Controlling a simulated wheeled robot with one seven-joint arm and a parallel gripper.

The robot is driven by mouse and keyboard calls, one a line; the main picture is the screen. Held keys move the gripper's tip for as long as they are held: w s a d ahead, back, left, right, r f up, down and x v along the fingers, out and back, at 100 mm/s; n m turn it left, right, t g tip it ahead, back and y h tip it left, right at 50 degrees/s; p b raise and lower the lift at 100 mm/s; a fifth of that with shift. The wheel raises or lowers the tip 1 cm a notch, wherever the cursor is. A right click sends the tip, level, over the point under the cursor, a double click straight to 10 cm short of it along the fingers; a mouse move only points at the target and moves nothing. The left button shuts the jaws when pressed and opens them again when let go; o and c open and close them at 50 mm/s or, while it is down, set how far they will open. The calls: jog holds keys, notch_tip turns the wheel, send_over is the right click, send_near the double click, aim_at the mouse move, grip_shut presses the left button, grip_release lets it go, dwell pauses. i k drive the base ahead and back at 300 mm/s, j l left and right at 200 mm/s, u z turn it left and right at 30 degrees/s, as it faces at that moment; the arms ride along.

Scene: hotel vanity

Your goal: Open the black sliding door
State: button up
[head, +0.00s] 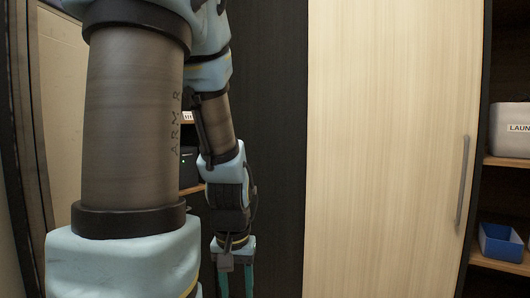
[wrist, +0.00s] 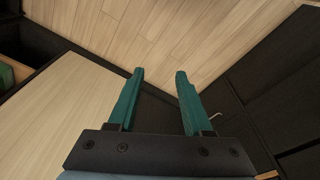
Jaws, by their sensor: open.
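The black sliding door (head: 270,110) stands upright in the middle of the head view, left of a pale wood door (head: 385,130). Dark panelling, apparently the black door's front, fills the right of the wrist view (wrist: 275,75). A small pale curved piece, perhaps a handle (wrist: 214,117), shows there just right of the right finger. My gripper (head: 236,282) hangs low in front of the black door in the head view, its tips cut off by the frame. In the wrist view my gripper (wrist: 159,73) is open, with nothing between its teal fingers.
The pale door has a grey vertical handle (head: 463,185). Right of it, shelves hold a white laundry bin (head: 511,130) and a blue box (head: 501,243). A dark box (head: 188,168) sits on a shelf behind my arm. Wood floor (wrist: 170,30) lies clear beyond the fingertips.

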aim_at(267, 92)
jog(key=i+l, duration=0.15)
jog(key=i, duration=0.3)
jog(key=i+l, duration=0.15)
jog(key=i, duration=0.25)
